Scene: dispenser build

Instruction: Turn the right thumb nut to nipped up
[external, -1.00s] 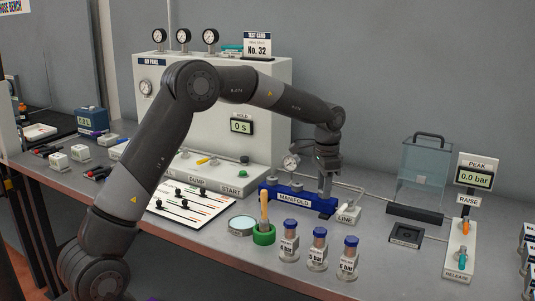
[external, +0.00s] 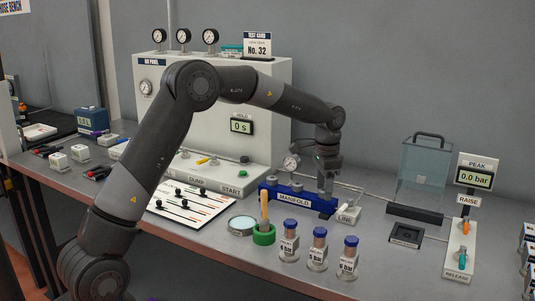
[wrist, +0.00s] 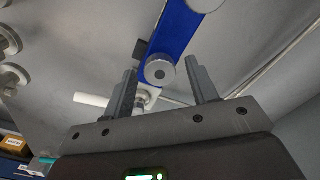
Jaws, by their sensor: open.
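The blue manifold (external: 268,196) lies on the bench, and its blue body also shows in the wrist view (wrist: 178,30). My gripper (external: 327,193) points down over the manifold's right end. In the wrist view my gripper (wrist: 161,70) is open, with one finger on each side of a round silver thumb nut (wrist: 160,72). Gaps show between the nut and both fingers. In the external view my gripper hides this nut. Part of another round silver piece (wrist: 205,3) shows at the top edge of the wrist view.
A gauge (external: 290,162) stands behind the manifold, left of my gripper. The LINE block (external: 346,216) sits close to its right. Several blue-capped jars (external: 318,250) and a green holder (external: 263,236) stand in front. A clear guard (external: 424,172) stands further right.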

